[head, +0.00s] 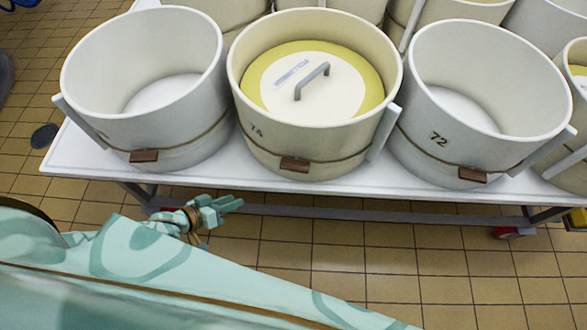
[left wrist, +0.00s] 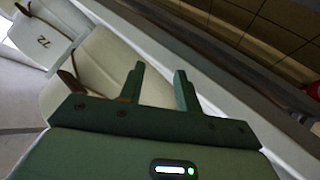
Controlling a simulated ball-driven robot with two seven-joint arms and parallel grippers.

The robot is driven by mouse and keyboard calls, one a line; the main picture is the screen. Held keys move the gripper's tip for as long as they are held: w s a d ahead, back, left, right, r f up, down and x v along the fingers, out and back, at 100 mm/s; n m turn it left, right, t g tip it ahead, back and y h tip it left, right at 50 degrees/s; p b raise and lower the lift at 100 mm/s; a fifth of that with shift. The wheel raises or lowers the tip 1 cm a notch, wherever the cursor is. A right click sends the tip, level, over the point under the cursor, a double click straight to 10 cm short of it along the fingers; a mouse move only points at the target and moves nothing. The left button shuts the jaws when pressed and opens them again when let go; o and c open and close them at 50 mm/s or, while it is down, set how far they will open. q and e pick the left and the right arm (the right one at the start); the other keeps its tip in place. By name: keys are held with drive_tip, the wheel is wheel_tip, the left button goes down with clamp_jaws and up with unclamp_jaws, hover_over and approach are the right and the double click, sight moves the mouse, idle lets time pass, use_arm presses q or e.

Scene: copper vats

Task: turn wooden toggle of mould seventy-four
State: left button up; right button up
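Mould seventy-four (head: 250,110) is the middle white tub, marked 74, on the white table. A cream-and-yellow lid (head: 330,95) with a grey handle sits inside it. Its wooden toggle (head: 295,164), a small brown block, lies on the cord round its lower front. My left gripper (head: 228,204) is below and left of the toggle, in front of the table edge and apart from the toggle. In the left wrist view its two fingers (left wrist: 160,88) stand apart with nothing between them. My right gripper is in neither view.
An empty tub (head: 80,110) with its own toggle stands left of mould seventy-four. Tub 72 (head: 480,140) stands right of it. More tubs stand behind. The table edge (head: 90,178) runs along the front, with tiled floor (head: 330,255) before it.

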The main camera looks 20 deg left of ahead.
use_arm(q)
wheel_tip(320, 180, up, 5)
drive_tip(key=w+d+n+h+b, duration=0.2)
drive_tip(key=h+b, duration=0.2)
drive_tip(key=n+h+b, duration=0.2)
drive_tip(key=n+h, duration=0.2)
drive_tip(key=n, duration=0.1)
approach(283, 169)
drive_tip(key=shift+t, duration=0.5)
drive_tip(key=x, duration=0.3)
drive_tip(key=b+x, duration=0.1)
drive_tip(key=x, duration=0.3)
drive_tip(key=b+x, duration=0.1)
drive_tip(key=x, duration=0.3)
drive_tip(key=shift+s+d+f, duration=0.1)
drive_tip(key=shift+s+f, duration=0.1)
drive_tip(key=shift+f, duration=0.2)
drive_tip(key=shift+w+d, duration=0.15)
drive_tip(key=shift+d, duration=0.1)
clamp_jaws()
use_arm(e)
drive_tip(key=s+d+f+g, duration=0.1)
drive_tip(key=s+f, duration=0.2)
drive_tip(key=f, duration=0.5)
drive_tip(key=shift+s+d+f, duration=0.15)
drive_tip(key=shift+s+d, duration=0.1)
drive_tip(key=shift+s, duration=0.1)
